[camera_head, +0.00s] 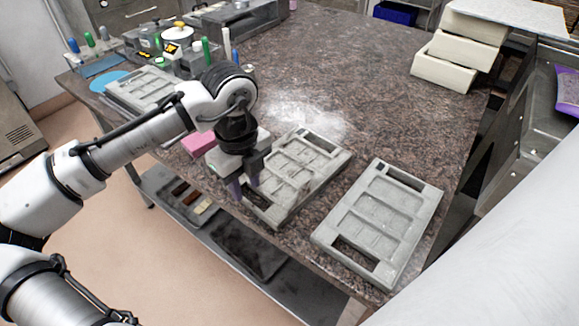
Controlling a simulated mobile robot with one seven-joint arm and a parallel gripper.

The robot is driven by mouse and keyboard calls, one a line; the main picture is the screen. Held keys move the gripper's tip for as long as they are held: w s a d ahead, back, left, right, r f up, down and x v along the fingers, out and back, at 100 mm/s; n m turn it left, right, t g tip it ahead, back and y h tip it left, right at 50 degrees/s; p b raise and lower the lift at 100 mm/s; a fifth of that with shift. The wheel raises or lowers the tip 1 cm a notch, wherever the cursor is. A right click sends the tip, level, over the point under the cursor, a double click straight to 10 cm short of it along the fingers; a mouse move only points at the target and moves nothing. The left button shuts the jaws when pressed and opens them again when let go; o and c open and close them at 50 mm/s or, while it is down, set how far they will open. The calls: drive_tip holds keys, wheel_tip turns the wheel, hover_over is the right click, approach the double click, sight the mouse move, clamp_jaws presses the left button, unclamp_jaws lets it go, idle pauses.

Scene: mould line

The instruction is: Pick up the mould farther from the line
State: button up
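Three grey rectangular moulds with recessed panels lie on the speckled brown countertop (375,105). One mould (300,172) is in the middle, one mould (378,222) is at the front right, and one mould (143,90) is at the back left. My gripper (246,184) points down at the left end of the middle mould. Its two purplish fingers are apart, with a gap between them. I cannot tell whether they touch the mould. My gripper covers part of that mould's left end. No marked line is clearly identifiable.
A pink block (198,144) lies left of my gripper. Pots, bottles and a blue disc (112,81) crowd the back left. Stacked cream trays (455,50) stand at the back right. A lower shelf (245,255) shows under the counter's front edge. The counter's back middle is clear.

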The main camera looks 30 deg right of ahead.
sight(248, 201)
drive_tip(key=shift+w+f+p, duration=0.2)
drive_tip(key=shift+f+p, duration=0.2)
drive_tip(key=shift+f, duration=1.05)
drive_tip(key=shift+w+f+p, duration=0.2)
drive_tip(key=shift+f+p, duration=0.15)
drive_tip(key=shift+f, duration=1.05)
drive_tip(key=shift+c, duration=0.4)
drive_tip(key=shift+d, duration=0.1)
clamp_jaws()
